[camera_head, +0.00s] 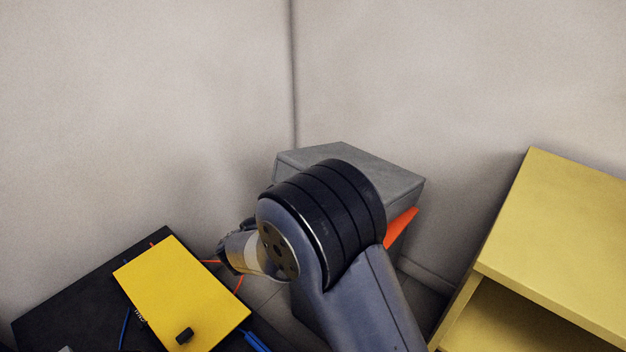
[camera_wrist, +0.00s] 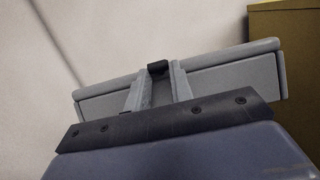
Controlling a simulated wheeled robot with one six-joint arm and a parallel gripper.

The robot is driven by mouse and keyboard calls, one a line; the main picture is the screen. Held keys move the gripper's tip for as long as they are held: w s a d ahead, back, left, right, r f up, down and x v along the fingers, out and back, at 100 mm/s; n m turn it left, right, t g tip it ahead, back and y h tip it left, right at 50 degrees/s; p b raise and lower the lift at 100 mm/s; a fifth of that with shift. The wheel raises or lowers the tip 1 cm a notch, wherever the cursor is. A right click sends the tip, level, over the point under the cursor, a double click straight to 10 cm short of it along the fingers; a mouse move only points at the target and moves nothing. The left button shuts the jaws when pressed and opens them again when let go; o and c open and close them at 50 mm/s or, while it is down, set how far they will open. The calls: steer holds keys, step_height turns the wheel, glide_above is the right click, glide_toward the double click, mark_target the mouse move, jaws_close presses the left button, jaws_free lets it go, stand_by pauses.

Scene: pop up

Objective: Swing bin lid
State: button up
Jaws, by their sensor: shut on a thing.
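The grey bin (camera_head: 352,160) stands in the room's corner, its box-shaped top partly hidden behind my arm. An orange flap (camera_head: 402,226) shows tilted at the bin's right side, mostly hidden by my arm. In the wrist view, the bin's grey top (camera_wrist: 228,76) spans the picture behind my fingers. My gripper (camera_wrist: 158,72) is in front of it, its fingers close together and their dark tips against the bin. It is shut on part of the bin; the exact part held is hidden. In the head view, my arm hides the gripper's fingers.
A yellow box (camera_head: 180,290) with a black knob lies on a dark surface (camera_head: 60,310) at left, with cables around it. A yellow shelf unit (camera_head: 560,230) stands at right. Walls close in behind the bin.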

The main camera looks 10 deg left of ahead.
steer(key=shift+s+a+f+b, duration=0.15)
steer(key=shift+s+f+b, duration=0.1)
steer(key=shift+f, duration=0.45)
steer(key=shift+s+a+f+b, duration=0.15)
steer(key=shift+s+f+b, duration=0.1)
steer(key=shift+f, duration=0.4)
step_height(320, 180, down, 8)
steer(key=b, duration=0.4)
steer(key=shift+s+a+r+b, duration=0.15)
steer(key=shift+s+a+b, duration=0.2)
steer(key=shift+s, duration=0.1)
steer(key=o, duration=0.9)
steer(key=p+v, duration=0.2)
steer(key=v, duration=0.9)
steer(key=shift+d, duration=0.1)
steer(key=shift+w, duration=0.1)
